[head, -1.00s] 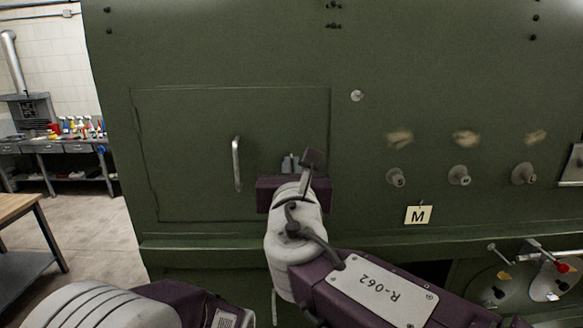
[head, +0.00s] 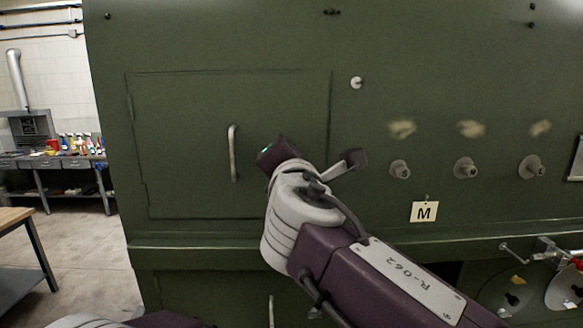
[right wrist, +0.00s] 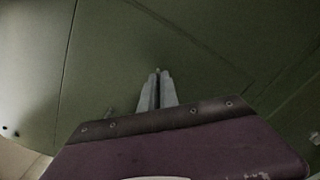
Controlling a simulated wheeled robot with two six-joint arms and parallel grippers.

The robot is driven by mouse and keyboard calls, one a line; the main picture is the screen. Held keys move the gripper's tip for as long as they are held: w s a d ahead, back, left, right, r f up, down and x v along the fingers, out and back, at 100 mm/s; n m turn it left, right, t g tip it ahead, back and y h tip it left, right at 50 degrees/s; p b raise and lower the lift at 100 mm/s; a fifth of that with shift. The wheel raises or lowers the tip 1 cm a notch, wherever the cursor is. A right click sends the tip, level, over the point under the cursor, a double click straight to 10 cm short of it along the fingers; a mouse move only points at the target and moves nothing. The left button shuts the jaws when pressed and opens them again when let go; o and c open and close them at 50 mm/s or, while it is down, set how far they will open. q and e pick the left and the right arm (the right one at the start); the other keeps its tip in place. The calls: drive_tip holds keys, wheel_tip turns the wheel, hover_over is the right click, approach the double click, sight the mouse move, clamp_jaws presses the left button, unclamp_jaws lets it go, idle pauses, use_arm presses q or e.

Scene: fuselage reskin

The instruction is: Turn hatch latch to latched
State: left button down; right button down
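The green hatch (head: 185,150) is a closed rectangular panel in the fuselage wall, with a pale upright bar handle (head: 233,153) right of its middle. I cannot make out the latch; my right wrist covers part of the hatch's right edge. In the head view my right arm hides its own fingers. In the right wrist view my right gripper (right wrist: 156,90) has its two grey fingers together, with a thin dark line between them, pointing at the green skin. A tiny pale spot shows at their tips; I cannot tell what it is. My left gripper is out of view.
Right of the hatch are a round white knob (head: 356,83), several grey cone-shaped studs (head: 465,168) and a tag marked M (head: 424,212). A ledge (head: 190,249) runs below the hatch. A workbench (head: 70,162) stands far left, with open floor before it.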

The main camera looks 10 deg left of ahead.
drive_tip(key=shift+f+m+b, duration=0.15)
drive_tip(key=shift+m+b, duration=1.85)
drive_tip(key=shift+m, duration=2.1)
drive_tip(key=c, duration=1.6)
unclamp_jaws()
drive_tip(key=b+v, duration=0.4)
drive_tip(key=v, duration=0.5)
